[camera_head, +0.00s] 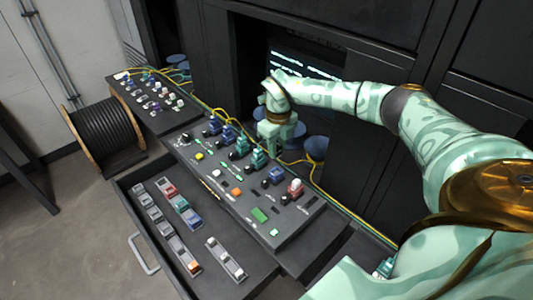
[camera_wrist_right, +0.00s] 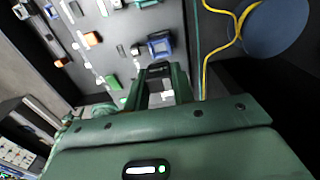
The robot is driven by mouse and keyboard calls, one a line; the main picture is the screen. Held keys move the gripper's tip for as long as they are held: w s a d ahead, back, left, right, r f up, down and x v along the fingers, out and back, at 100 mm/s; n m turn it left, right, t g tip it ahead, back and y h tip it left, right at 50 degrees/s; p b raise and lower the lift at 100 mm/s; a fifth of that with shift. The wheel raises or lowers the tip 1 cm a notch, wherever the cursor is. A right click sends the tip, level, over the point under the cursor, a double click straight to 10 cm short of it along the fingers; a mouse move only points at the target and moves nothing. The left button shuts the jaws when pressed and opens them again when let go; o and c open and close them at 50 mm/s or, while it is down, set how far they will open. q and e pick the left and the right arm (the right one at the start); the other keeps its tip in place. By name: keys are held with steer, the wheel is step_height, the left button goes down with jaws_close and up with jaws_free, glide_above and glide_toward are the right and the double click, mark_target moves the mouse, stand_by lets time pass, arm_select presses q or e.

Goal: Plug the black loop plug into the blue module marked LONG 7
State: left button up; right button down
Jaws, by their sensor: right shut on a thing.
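My right gripper (camera_head: 270,146) is over the back edge of the dark panel (camera_head: 262,234). In the right wrist view my right gripper (camera_wrist_right: 159,78) is shut on a small black piece (camera_wrist_right: 158,66) at its fingertips, which looks like the black loop plug. A blue module (camera_wrist_right: 160,44) shows just beyond the fingertips there, apart from the piece as far as I can tell. In the head view several blue modules stand on the panel, one (camera_head: 274,175) right of centre and one (camera_head: 214,125) at the back left. The LONG 7 mark is too small to read. My left gripper is not in view.
Yellow cables (camera_head: 215,108) run along the panel's back edge. Blue round discs (camera_head: 316,147) stand behind it. An open drawer (camera_head: 150,250) with several parts is in front. A black cable spool (camera_head: 104,132) stands at the left. Teal and red-white modules crowd the panel.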

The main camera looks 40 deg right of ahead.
steer(key=shift+f+b, duration=1.3)
steer(key=shift+f, duration=1.85)
steer(key=shift+p, duration=0.8)
steer(key=shift+f+b, duration=0.35)
steer(key=shift+f, duration=0.2)
steer(key=c, duration=1.1)
jaws_free()
steer(key=shift+r, duration=0.15)
step_height(320, 180, up, 16)
steer(key=shift+r+p, duration=0.1)
steer(key=shift+p, duration=0.7)
